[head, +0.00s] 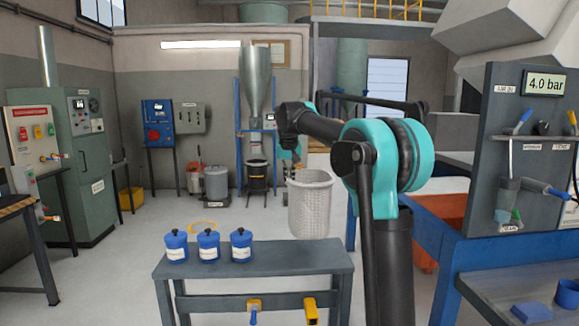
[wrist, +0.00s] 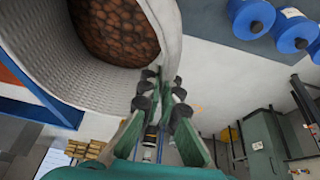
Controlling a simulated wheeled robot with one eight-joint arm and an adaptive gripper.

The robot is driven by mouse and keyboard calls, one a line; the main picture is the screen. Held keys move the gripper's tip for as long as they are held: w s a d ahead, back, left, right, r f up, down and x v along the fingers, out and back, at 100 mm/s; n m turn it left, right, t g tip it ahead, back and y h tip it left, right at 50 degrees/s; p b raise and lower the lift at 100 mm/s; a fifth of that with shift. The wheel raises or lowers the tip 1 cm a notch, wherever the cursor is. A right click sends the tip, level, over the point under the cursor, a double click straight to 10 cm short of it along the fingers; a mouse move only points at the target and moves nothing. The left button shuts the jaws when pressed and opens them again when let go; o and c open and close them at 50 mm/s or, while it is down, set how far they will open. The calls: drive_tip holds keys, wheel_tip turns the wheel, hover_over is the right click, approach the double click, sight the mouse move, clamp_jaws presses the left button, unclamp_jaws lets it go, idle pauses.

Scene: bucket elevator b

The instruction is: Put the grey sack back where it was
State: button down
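The grey sack (head: 311,207) is a pale, woven, open-topped bag. It hangs upright in the air near the right back end of the low grey bench. My gripper (head: 291,168) is at the sack's upper left rim in the head view. In the wrist view my gripper (wrist: 160,92) has its fingers on either side of the sack wall (wrist: 168,40), shut on the rim. Brown lumpy material fills the sack there. The sack's underside is hidden.
Three blue lidded jars (head: 208,247) stand on the left of the grey bench (head: 290,258); its right top is bare. A blue-framed work table (head: 480,250) with a gauge panel (head: 509,150) is on the right. A hopper machine (head: 257,90) stands behind. Open floor lies left.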

wheel_tip(320, 180, down, 10)
drive_tip(key=shift+f, duration=0.25)
idle(0.4)
drive_tip(key=c, duration=1.7)
unclamp_jaws()
drive_tip(key=shift+f, duration=0.1)
drive_tip(key=v, duration=1.2)
drive_tip(key=shift+s, duration=0.1)
